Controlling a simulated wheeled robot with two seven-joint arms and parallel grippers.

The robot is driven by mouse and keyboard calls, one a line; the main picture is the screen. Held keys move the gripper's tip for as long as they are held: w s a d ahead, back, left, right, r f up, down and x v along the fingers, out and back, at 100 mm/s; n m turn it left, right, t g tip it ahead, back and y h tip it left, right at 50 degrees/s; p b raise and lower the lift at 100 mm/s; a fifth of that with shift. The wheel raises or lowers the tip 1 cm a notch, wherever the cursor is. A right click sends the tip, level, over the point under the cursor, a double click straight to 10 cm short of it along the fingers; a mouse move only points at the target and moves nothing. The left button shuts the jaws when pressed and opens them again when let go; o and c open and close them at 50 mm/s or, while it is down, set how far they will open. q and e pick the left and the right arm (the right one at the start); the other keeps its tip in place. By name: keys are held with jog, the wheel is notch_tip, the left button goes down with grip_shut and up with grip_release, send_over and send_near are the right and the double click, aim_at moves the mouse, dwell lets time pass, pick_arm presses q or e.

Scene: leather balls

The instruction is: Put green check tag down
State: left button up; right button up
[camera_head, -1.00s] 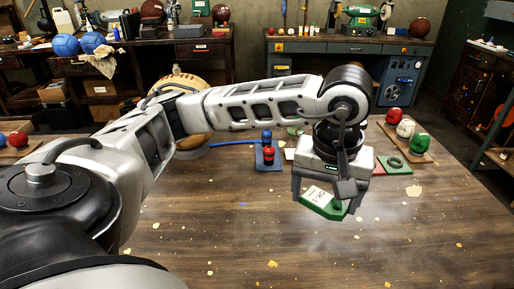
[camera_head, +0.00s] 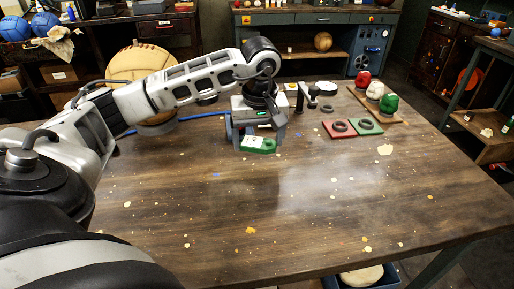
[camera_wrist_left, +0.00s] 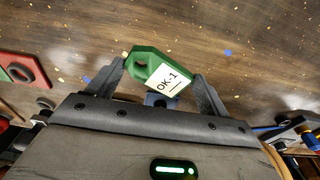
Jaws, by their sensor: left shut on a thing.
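The green check tag (camera_head: 258,145) has a white "OK-1" label, and it also shows in the left wrist view (camera_wrist_left: 152,72). My left gripper (camera_head: 257,140) is shut on the tag over the wooden table (camera_head: 300,220); in the left wrist view its two fingers (camera_wrist_left: 163,80) stand at either side of the tag. The head view does not clearly show whether the tag touches the tabletop. My right gripper is not in view.
A red pad (camera_head: 338,129) and a green pad (camera_head: 365,126), each with a dark ring, lie right of the gripper. Red, white and green balls (camera_head: 388,104) stand on a wooden board behind. A large tan leather ball (camera_head: 140,65) is behind my arm. The front table is clear.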

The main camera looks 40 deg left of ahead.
aim_at(257, 142)
pick_arm(q)
jog(key=shift+a+f, duration=0.15)
jog(key=shift+f, duration=0.1)
jog(key=f, duration=0.3)
jog(key=shift+w+a+f+p, duration=0.15)
jog(key=shift+w+a+p, duration=0.05)
jog(key=shift+a+p, duration=0.15)
jog(key=shift+d+f, duration=0.1)
jog(key=shift+f, duration=0.15)
jog(key=shift+f, duration=0.15)
jog(key=o, duration=0.9)
